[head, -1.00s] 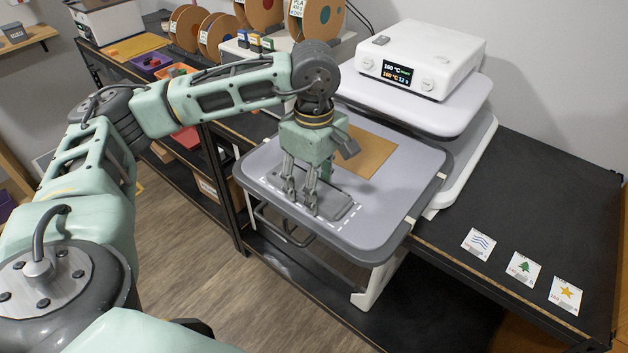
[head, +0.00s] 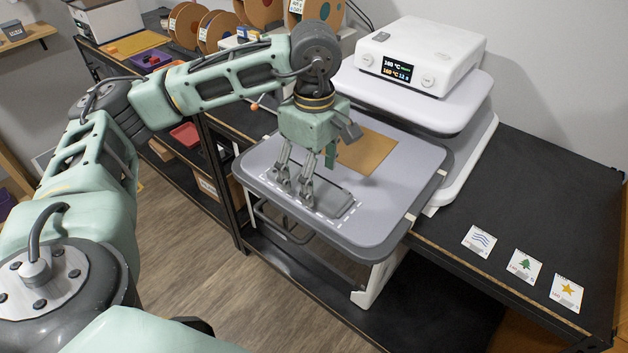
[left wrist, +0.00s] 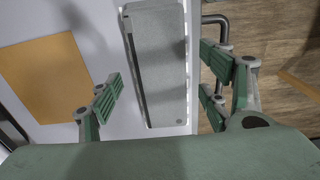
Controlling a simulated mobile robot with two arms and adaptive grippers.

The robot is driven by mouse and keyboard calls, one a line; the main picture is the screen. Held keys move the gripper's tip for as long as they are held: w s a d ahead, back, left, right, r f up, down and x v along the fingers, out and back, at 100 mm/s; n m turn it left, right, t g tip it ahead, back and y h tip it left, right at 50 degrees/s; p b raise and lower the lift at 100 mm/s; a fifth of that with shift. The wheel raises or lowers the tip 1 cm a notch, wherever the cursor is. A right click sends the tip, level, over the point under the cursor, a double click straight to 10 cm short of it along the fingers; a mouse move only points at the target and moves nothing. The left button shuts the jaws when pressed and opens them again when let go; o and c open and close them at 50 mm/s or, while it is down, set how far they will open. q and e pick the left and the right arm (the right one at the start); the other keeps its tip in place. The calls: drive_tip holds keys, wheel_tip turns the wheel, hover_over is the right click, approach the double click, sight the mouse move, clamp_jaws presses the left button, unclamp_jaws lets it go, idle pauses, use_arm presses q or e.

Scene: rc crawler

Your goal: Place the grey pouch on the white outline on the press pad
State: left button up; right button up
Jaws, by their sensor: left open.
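The grey pouch (head: 336,202) lies flat on the light grey press pad (head: 398,205), near its front edge. It shows as a long grey rectangle in the left wrist view (left wrist: 160,70). The dashed white outline (head: 338,228) runs along the pouch's edges, and the pouch appears to lie within it; the gripper hides part of this in the head view. My left gripper (head: 294,192) is open and points down over the pouch. In the left wrist view its fingers stand apart on either side of the pouch, not gripping it. My right gripper is not in view.
An ochre sheet (head: 368,152) lies on the pad behind the gripper. The white press head (head: 420,55) with its display stands behind the pad. Three picture cards (head: 524,267) lie on the black table at right. Spools (head: 220,32) and small bins stand at back left.

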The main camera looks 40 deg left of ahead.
sight(315, 186)
use_arm(q)
wheel_tip(315, 186, up, 10)
idle(0.3)
idle(0.4)
